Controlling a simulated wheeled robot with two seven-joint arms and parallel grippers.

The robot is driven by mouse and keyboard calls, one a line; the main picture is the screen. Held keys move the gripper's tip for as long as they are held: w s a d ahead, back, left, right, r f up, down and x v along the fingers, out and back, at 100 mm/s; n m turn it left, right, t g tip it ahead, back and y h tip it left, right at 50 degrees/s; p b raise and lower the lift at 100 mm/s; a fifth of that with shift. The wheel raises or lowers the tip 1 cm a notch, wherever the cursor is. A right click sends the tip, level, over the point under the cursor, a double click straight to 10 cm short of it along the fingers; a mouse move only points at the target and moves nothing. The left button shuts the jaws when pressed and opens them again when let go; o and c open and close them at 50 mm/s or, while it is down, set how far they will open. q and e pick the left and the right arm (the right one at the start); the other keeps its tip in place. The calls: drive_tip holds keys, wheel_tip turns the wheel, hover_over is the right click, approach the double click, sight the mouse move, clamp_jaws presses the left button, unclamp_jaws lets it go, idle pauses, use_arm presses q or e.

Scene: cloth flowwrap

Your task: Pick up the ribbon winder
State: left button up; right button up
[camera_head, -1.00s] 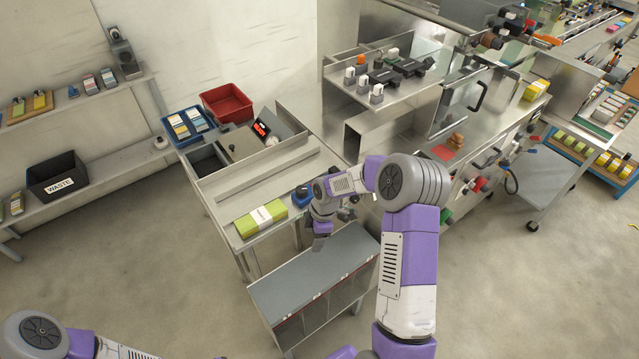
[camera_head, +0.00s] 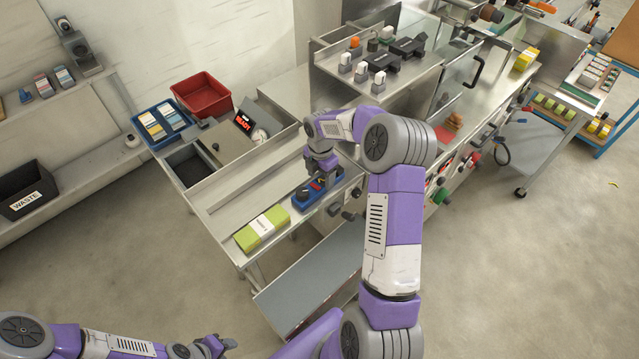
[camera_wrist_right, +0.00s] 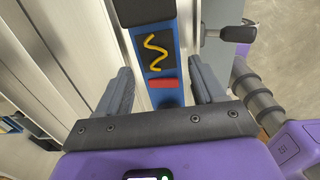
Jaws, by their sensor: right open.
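A blue holder (camera_head: 306,195) lies along the front edge of the steel bench, with dark parts on it. In the right wrist view it is a blue strip (camera_wrist_right: 155,68) with a black panel bearing a yellow zigzag and a red piece. I cannot tell for certain which part is the ribbon winder. My right gripper (camera_head: 322,180) is over the holder's right part. In the right wrist view its open fingers (camera_wrist_right: 163,82) stand either side of the blue strip, with nothing gripped. My left gripper (camera_head: 212,347) is low at the bottom, away from the bench; its jaws are unclear.
A green pack (camera_head: 262,228) lies left of the blue holder. A red bin (camera_head: 202,96) and a blue tray of cards (camera_head: 161,125) stand behind. A grey-topped shelf unit (camera_head: 310,280) is in front of the bench. A knob on a stem (camera_wrist_right: 238,32) sits close to the right finger.

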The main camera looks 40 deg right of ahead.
sight(320, 183)
wheel_tip(320, 183, down, 4)
drive_tip(key=shift+r, duration=0.25)
drive_tip(key=shift+r, duration=0.1)
drive_tip(key=c, duration=0.9)
